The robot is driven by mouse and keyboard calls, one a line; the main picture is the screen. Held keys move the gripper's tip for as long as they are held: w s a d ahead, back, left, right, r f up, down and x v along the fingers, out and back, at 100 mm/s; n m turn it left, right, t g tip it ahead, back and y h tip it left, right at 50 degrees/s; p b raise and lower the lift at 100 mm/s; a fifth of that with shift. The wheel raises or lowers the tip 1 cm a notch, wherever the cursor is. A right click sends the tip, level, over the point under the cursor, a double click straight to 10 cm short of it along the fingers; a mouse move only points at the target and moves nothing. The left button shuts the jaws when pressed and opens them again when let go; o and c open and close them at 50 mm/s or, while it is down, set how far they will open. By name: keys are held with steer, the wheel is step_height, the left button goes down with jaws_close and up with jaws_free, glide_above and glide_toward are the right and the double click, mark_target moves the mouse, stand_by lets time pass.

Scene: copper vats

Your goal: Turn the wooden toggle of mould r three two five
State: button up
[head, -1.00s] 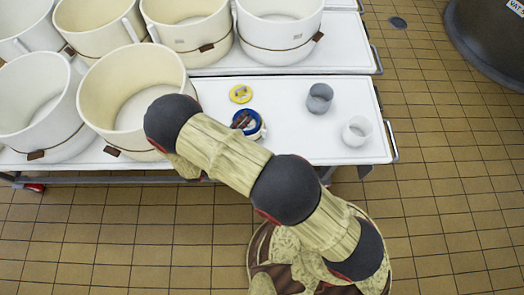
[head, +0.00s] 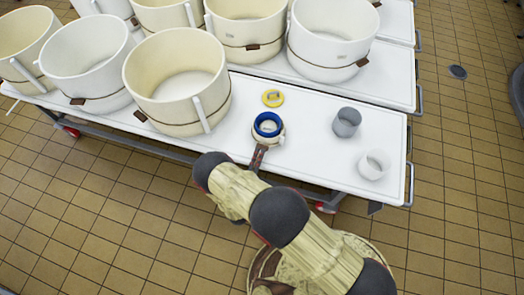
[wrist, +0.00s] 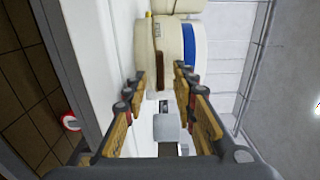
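A small cream mould with a blue top ring (head: 268,124) stands near the front edge of the white table. In the wrist view the mould (wrist: 185,40) appears on its side, with a dark brown wooden toggle (wrist: 160,68) and a small label too small to read. My gripper (wrist: 160,77) is open, its two fingers apart on either side of the toggle's line of sight; I cannot tell whether they touch it. In the head view my gripper (head: 259,156) is close in front of this mould, partly hidden by my arm.
Large cream and white moulds, one a cream mould (head: 180,85), fill the left and back of the white table (head: 320,100). A yellow ring (head: 272,98) lies behind the small mould. A grey cup (head: 346,122) and a white cup (head: 374,165) stand to its right.

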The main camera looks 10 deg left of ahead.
mark_target(262, 147)
steer(key=shift+w+d, duration=0.15)
steer(key=shift+w, duration=1.55)
steer(key=shift+c, duration=0.4)
jaws_close()
